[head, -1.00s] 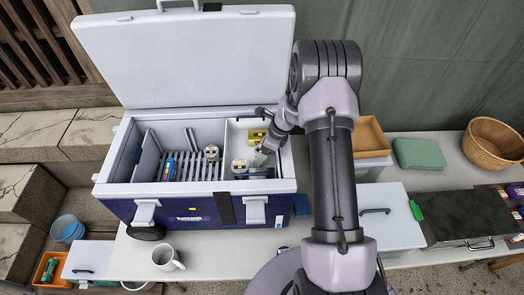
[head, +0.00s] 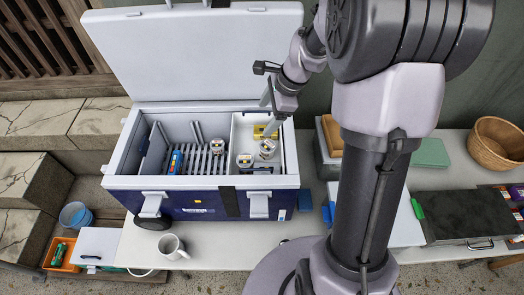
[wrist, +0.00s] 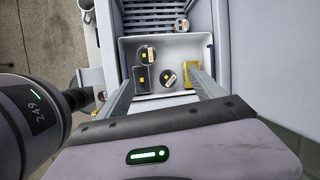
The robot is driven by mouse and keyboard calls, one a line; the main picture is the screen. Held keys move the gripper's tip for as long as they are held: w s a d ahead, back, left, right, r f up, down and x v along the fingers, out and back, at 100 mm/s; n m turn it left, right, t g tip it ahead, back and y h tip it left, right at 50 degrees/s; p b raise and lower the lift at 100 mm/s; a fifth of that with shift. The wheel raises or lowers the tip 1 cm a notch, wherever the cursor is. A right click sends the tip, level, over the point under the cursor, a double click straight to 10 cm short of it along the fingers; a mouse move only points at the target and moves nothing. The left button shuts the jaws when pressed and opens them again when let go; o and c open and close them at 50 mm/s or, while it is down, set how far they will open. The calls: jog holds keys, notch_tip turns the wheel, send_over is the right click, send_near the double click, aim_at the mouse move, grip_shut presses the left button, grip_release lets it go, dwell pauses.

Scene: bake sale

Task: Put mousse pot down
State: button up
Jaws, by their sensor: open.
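A small pale pot with a dark-marked lid (head: 267,148) stands upright in the white right-hand compartment (head: 284,152) of the open cooler; it also shows in the wrist view (wrist: 168,76). A similar pot (head: 245,160) stands close to its left and front, also in the wrist view (wrist: 147,54). A third (head: 217,145) is on the slatted rack in the left compartment. I cannot read which is the mousse pot. My gripper (head: 269,113) is open and empty above the compartment's back part; its spread fingers show in the wrist view (wrist: 160,78).
The cooler's raised lid (head: 190,55) stands behind my gripper. A yellow item (head: 266,131) lies at the compartment's back; a blue item (head: 176,161) is on the rack. A white mug (head: 172,246) stands in front. Boxes (head: 330,136) stand right of the cooler.

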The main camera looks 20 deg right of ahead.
jog(key=s+a+r+n, duration=0.4)
jog(key=s+a+r, duration=0.15)
jog(key=r, duration=0.25)
jog(key=s+a+r+n+t, duration=0.1)
jog(key=s+a+r+n, duration=0.1)
jog(key=s+a+n, duration=0.3)
jog(key=s+r+n+t+h, duration=0.1)
jog(key=s+r+n, duration=0.15)
jog(key=s, duration=0.45)
jog(key=s+a+r+n+t, duration=0.1)
jog(key=s+a+n, duration=0.2)
jog(key=s+n, duration=0.25)
notch_tip(320, 180, down, 16)
jog(key=b, duration=1.6)
jog(key=shift+s+a+f+m+b, duration=0.15)
jog(key=shift+s+m+b, duration=0.1)
jog(key=shift+m+b, duration=0.05)
